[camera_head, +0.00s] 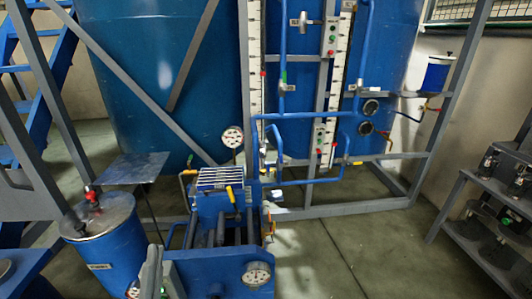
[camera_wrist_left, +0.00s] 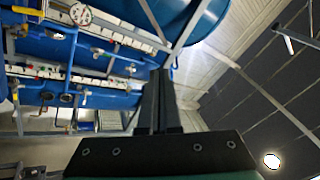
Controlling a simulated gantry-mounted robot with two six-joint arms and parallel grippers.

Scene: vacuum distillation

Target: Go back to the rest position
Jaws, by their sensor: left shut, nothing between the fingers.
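My right gripper is in neither view.
Large blue tanks (camera_head: 165,80) stand behind a grey frame with blue pipes and gauges (camera_head: 232,137). Blue stairs (camera_head: 50,75) are at the left. A grey shelf (camera_head: 490,205) stands at the right. The floor (camera_head: 365,250) right of the pump unit is clear.

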